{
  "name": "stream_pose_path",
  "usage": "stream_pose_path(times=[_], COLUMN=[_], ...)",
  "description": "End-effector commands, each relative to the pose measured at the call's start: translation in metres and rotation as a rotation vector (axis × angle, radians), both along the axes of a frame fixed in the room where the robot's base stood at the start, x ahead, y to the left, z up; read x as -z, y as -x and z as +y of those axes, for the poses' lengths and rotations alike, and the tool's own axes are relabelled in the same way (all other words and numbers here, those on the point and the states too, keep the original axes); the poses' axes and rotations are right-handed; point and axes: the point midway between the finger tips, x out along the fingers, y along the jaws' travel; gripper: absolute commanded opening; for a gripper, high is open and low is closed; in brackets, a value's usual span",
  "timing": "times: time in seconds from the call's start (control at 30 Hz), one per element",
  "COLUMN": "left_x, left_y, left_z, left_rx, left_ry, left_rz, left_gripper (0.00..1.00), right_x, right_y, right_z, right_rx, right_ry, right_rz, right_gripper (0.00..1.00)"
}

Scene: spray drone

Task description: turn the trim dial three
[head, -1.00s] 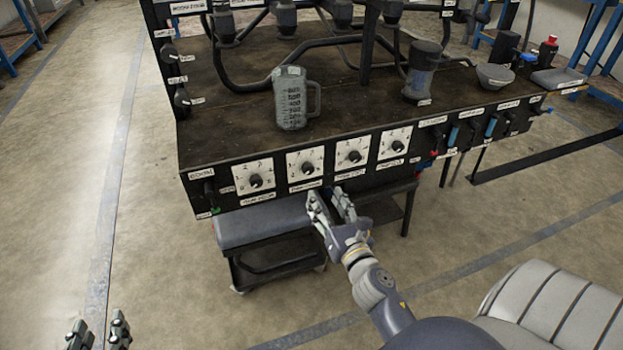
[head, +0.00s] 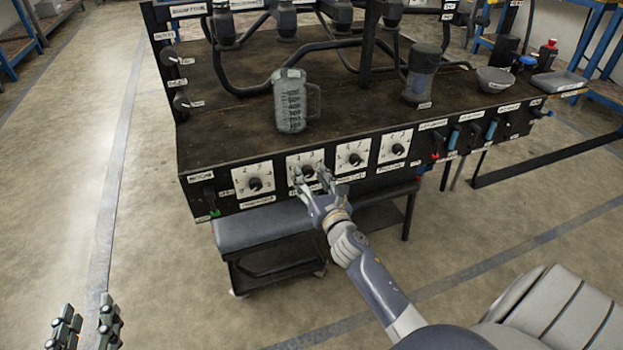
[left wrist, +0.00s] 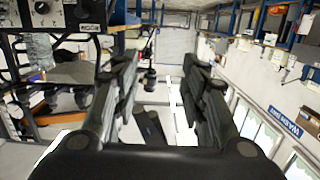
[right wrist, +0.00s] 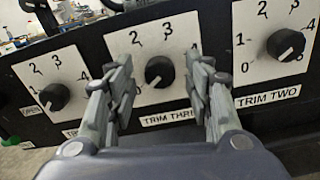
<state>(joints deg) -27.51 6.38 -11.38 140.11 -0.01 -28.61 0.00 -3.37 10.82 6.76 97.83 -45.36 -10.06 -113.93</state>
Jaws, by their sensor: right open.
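The trim three dial is a black knob (right wrist: 159,72) on a white numbered plate, above a label reading TRIM THREE in the right wrist view. In the head view its plate (head: 305,158) is second from the left on the panel front. My right gripper (head: 312,178) is open in front of it. In the right wrist view its fingers (right wrist: 160,75) stand either side of the knob, with gaps visible; contact is not seen. I cannot clearly read the pointer's setting. My left gripper (head: 85,318) is open and empty at the lower left, far from the panel.
Similar dials flank it: one on the left (head: 254,184) and trim two (right wrist: 286,45) on the right. A measuring jug (head: 290,100) and a dark cylinder (head: 422,75) stand on the bench top (head: 220,135). A stool-like cart (head: 262,225) sits below the panel.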

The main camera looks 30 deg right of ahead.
Motion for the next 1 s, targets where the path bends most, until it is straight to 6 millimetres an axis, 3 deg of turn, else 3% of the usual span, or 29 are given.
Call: stream_pose_path(times=[0.07,0.2,0.27,0.73,1.0], left_x=[0.000,0.000,0.000,0.005,0.033], left_y=[0.000,0.000,0.000,0.001,0.011], left_z=[0.000,0.000,0.000,0.001,0.008], left_rx=[0.000,0.000,0.000,-0.002,-0.012], left_ry=[0.000,0.000,0.000,-0.008,-0.043], left_rz=[0.000,0.001,0.001,0.035,0.173], left_gripper=[0.40,0.40,0.40,0.40,0.40], right_x=[0.000,0.000,0.000,0.000,-0.001], right_y=[0.000,0.000,0.000,0.001,0.001], right_z=[0.000,0.000,0.000,0.000,0.000], right_rx=[0.000,0.000,0.000,0.001,0.001], right_ry=[0.000,-0.001,-0.001,-0.077,-0.274], right_rz=[0.000,0.000,0.000,-0.017,-0.065], right_gripper=[0.45,0.13,0.03,0.03,0.03])
